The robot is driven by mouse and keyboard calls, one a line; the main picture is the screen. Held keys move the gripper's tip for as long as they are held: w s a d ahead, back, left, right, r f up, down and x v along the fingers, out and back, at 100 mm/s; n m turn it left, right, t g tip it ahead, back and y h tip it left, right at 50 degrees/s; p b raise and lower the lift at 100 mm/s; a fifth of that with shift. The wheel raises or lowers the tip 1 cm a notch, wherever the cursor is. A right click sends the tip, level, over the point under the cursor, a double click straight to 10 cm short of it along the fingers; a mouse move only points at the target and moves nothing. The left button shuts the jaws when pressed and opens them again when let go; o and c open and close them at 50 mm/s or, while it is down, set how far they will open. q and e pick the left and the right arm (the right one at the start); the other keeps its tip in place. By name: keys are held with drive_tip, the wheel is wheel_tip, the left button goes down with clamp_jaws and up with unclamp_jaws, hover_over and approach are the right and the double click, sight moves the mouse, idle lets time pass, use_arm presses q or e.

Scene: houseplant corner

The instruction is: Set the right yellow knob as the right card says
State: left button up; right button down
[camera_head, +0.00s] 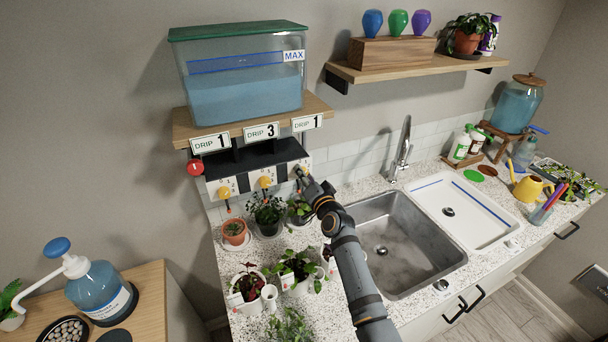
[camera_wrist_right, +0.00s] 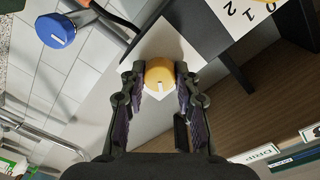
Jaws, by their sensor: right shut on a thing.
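The right card (camera_head: 307,122) reads DRIP 1 and stands on the shelf edge above the right dial. My right gripper (camera_head: 303,175) reaches up to the right dial and hides most of its knob in the head view. In the right wrist view the right yellow knob (camera_wrist_right: 159,70) sits between my two fingers, which are shut on it. A white mark on the knob points toward the bottom of that view. The white dial plate (camera_wrist_right: 150,47) shows around it; I cannot read its numbers. My left gripper is not in view.
The middle yellow knob (camera_head: 264,182) and left yellow knob (camera_head: 224,192) are close by on the left. A red knob (camera_head: 195,168) is at the shelf's end. Potted plants (camera_head: 296,270) crowd the counter below. A sink (camera_head: 400,245) lies to the right.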

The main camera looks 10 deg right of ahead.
idle(0.3)
drive_tip(key=c, duration=1)
unclamp_jaws()
drive_tip(key=shift+d, duration=0.1)
drive_tip(key=s, duration=0.4)
drive_tip(key=s+d, duration=0.1)
drive_tip(key=s, duration=0.3)
drive_tip(key=s+d, duration=0.1)
drive_tip(key=s, duration=0.3)
drive_tip(key=shift+r, duration=0.1)
